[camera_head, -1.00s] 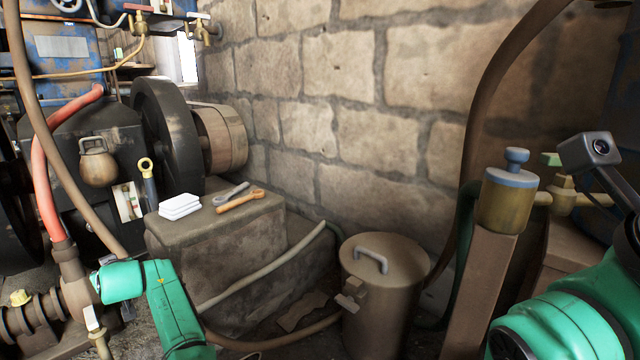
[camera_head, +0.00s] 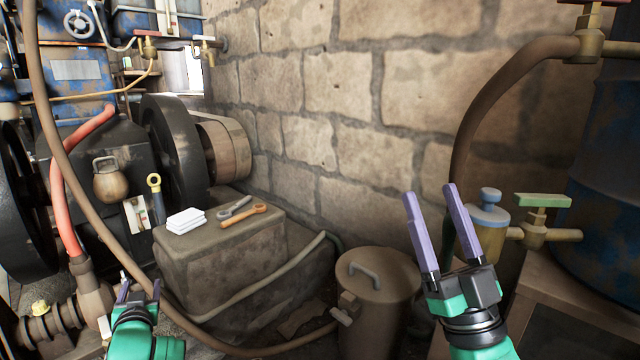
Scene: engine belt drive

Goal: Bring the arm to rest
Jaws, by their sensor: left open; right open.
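My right gripper (camera_head: 428,192) is raised in front of the stone wall, right of the lidded metal bin. Its two purple fingers point up and stand apart, with nothing between them. My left gripper (camera_head: 140,286) is low at the lower left, in front of the stone block and beside the engine parts. Its fingers point up, are small in view, and hold nothing that I can see. Both teal arms come in from the bottom edge.
The stone block (camera_head: 215,270) carries white folded cloths (camera_head: 185,221), an orange wrench (camera_head: 244,215) and a grey wrench (camera_head: 235,206). The metal bin (camera_head: 375,300) stands at centre right. A brass valve with a green handle (camera_head: 543,201) and a blue drum (camera_head: 608,150) are at the right.

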